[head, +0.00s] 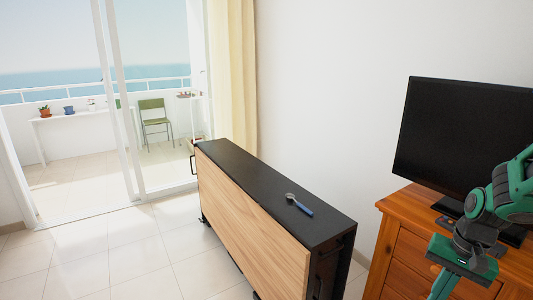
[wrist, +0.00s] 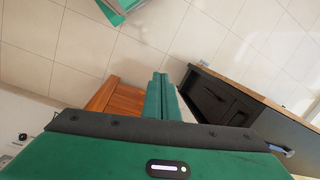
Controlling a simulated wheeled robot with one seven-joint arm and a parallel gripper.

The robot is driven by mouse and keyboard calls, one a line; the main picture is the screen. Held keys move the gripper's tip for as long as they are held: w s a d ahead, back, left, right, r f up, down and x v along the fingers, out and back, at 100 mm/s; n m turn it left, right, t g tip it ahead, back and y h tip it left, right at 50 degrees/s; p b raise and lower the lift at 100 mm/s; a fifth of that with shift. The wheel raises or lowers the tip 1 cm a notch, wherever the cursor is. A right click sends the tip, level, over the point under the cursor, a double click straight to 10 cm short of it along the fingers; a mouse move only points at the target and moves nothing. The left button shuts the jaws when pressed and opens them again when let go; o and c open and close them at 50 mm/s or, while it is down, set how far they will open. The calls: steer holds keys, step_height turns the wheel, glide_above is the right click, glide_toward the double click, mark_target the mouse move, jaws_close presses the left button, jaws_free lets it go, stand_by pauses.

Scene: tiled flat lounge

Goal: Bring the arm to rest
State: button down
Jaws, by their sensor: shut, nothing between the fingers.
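My gripper (head: 443,286) hangs at the lower right of the head view, in front of the wooden chest of drawers. In the wrist view its two green fingers (wrist: 160,80) lie side by side and are shut, with nothing between them. My green and grey arm reaches in from the right edge of the head view, close to the television. The fingertips are partly cut off at the bottom of the head view.
A black-topped folding table (head: 262,182) with wood-look sides stands mid-floor, a blue-handled utensil (head: 300,205) on top. A wooden chest (head: 400,245) bears a black television (head: 450,135) at the right. Tiled floor (head: 110,265) is clear at the left, before the balcony door.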

steer(key=s+r, duration=0.4)
steer(key=s, duration=0.3)
steer(key=s+r+n+h, duration=0.1)
steer(key=s+r, duration=0.4)
steer(key=s, duration=0.3)
steer(key=shift+s+d+r+n, duration=0.15)
steer(key=shift+d+r+n, duration=0.05)
steer(key=shift+d+n, duration=0.1)
steer(key=shift+w+f+h, duration=0.25)
steer(key=shift+w+h, duration=0.05)
steer(key=shift+w, duration=0.35)
stand_by(1.3)
